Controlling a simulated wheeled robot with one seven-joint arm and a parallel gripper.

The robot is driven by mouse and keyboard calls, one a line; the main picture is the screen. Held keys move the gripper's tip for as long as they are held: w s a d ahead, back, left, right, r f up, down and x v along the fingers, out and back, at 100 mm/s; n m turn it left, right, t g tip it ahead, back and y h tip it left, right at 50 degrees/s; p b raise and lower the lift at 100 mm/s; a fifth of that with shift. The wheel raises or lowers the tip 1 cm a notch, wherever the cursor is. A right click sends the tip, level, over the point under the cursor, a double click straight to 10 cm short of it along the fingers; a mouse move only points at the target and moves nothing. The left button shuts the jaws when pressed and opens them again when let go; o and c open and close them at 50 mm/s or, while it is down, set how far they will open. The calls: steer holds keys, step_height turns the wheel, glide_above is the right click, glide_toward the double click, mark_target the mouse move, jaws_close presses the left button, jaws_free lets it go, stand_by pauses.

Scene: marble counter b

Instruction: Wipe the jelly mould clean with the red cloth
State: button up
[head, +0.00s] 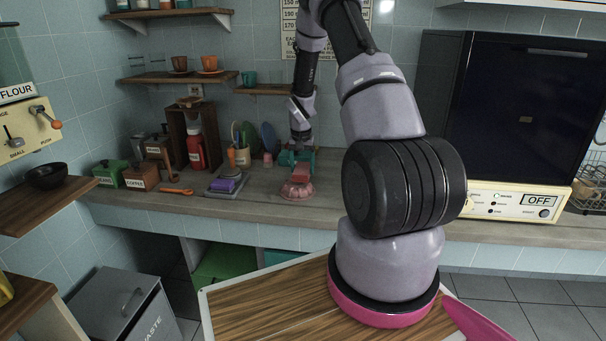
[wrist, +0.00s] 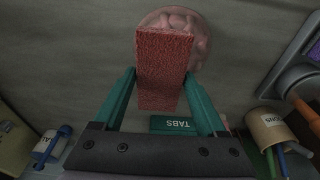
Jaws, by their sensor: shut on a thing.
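The jelly mould (head: 297,190) is a pink, round, fluted piece on the counter, below my gripper in the head view. In the wrist view the mould (wrist: 202,50) shows at the top, partly hidden behind the cloth. The red cloth (wrist: 163,70) is a folded, textured block between my green fingers. My gripper (head: 300,170) is shut on the red cloth, which also shows in the head view (head: 300,175) over the mould. The cloth overlaps the mould in both views; I cannot tell for sure whether they touch.
Left of the mould are a scale with a purple block (head: 228,184), an orange spoon (head: 176,191), and green (head: 110,174) and brown boxes. A red bottle (head: 196,150) and a utensil pot (head: 241,156) stand behind. The counter right of the mould (head: 335,200) is clear.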

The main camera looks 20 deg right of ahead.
mark_target(302, 167)
steer(key=shift+r, duration=2.55)
steer(key=shift+a, duration=0.1)
